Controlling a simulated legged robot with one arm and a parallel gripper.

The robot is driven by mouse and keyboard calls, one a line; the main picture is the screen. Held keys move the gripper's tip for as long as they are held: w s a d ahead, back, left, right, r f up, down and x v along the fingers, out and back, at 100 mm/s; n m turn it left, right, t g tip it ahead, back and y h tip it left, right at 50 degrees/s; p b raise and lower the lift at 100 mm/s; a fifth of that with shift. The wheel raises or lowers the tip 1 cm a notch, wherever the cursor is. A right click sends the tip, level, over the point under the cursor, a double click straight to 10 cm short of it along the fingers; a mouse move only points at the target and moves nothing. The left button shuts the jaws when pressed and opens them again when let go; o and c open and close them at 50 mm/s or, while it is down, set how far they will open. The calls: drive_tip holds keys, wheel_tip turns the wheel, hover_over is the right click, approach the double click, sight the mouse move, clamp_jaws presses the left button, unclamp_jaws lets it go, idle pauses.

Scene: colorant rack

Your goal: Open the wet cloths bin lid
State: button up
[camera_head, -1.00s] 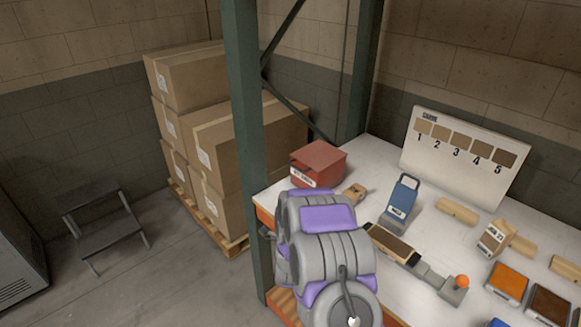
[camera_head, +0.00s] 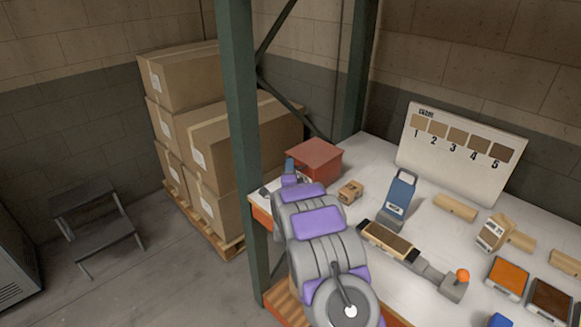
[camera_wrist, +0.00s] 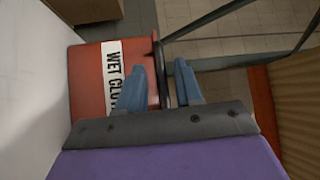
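The red wet cloths bin (camera_head: 320,152) stands at the left back of the white bench top, with its lid down. In the wrist view the red bin (camera_wrist: 88,80) shows its white label, partly covered by a finger. A dark bar (camera_wrist: 161,75) runs along the bin's edge beside the label. My gripper (camera_wrist: 166,84) is open, with one blue finger on each side of this bar and gaps visible, so it is not clamped. In the head view my gripper (camera_head: 290,168) is at the front left of the bin and hides part of its front.
A green rack post (camera_head: 240,150) stands left of my arm. A numbered board (camera_head: 460,150) stands behind. Boxes (camera_head: 215,140) are stacked left.

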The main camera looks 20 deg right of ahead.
drive_tip(key=shift+x, duration=1.45)
clamp_jaws()
drive_tip(key=shift+f, duration=0.1)
